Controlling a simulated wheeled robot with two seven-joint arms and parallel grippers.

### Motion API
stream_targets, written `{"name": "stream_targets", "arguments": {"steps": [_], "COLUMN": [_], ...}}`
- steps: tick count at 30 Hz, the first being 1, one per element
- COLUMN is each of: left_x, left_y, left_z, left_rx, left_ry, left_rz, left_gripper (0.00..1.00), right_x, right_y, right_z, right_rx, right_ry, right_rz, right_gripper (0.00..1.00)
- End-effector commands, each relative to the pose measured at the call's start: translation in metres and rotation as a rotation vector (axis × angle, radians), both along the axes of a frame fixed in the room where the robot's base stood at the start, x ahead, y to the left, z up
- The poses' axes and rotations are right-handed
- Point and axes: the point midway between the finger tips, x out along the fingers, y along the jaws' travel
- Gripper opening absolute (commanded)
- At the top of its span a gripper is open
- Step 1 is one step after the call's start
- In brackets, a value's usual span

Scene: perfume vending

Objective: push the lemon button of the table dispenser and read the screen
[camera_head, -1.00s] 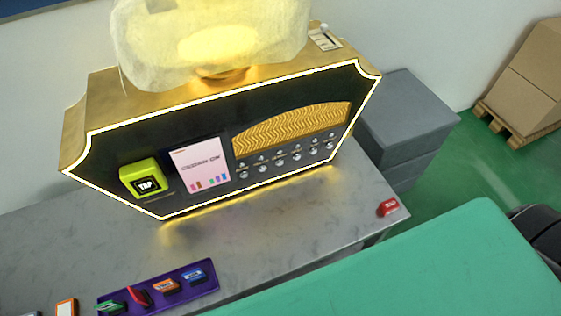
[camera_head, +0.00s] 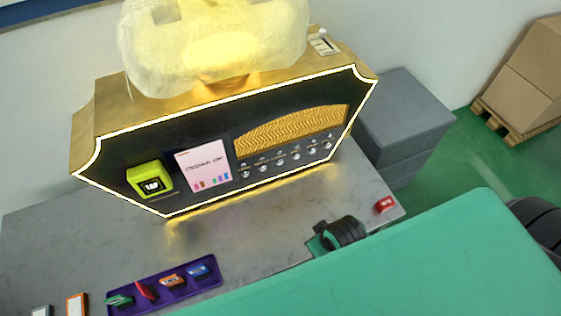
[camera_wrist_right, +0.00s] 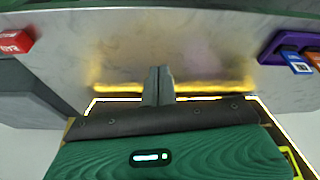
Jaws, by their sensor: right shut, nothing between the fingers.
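The table dispenser (camera_head: 115,150) is a dark-fronted, gold-bodied box with a glowing edge, standing on the grey table. Its pale pink screen (camera_head: 203,166) bears one line that seems to read "CEDAR OK", slightly blurred, above small coloured bars. A row of several round silver buttons (camera_head: 280,162) lies right of the screen; their labels are too small to tell which is lemon. My right gripper (camera_head: 318,236) is over the table's front edge, apart from the buttons. In the right wrist view its fingers (camera_wrist_right: 158,72) are shut and empty. My left gripper is not in view.
A yellow-green tap reader (camera_head: 150,180) is on the dispenser's left. A purple tray (camera_head: 212,282) with several small coloured items lies at the front left. A red block (camera_head: 385,204) sits near the table's right end. A glowing lamp (camera_head: 215,45) tops the dispenser.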

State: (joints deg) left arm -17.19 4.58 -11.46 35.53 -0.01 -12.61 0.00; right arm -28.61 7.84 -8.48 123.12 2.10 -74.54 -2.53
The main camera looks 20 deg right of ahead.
Motion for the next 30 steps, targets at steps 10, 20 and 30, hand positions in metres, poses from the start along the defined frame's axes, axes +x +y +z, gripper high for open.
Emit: {"name": "stream_targets", "arguments": {"steps": [10,20,30], "left_x": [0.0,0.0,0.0], "left_y": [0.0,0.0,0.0], "left_z": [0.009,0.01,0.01], "left_rx": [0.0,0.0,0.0], "left_ry": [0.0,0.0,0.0], "left_rz": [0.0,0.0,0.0], "left_gripper": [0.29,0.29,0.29], "right_x": [0.073,0.154,0.194], "right_y": [0.017,0.007,-0.016], "right_z": [0.014,-0.036,-0.059], "right_rx": [0.032,0.02,-0.016], "right_ry": [-0.204,-0.398,-0.505], "right_rz": [0.217,0.362,0.4], "right_gripper": [0.0,0.0,0.0]}}
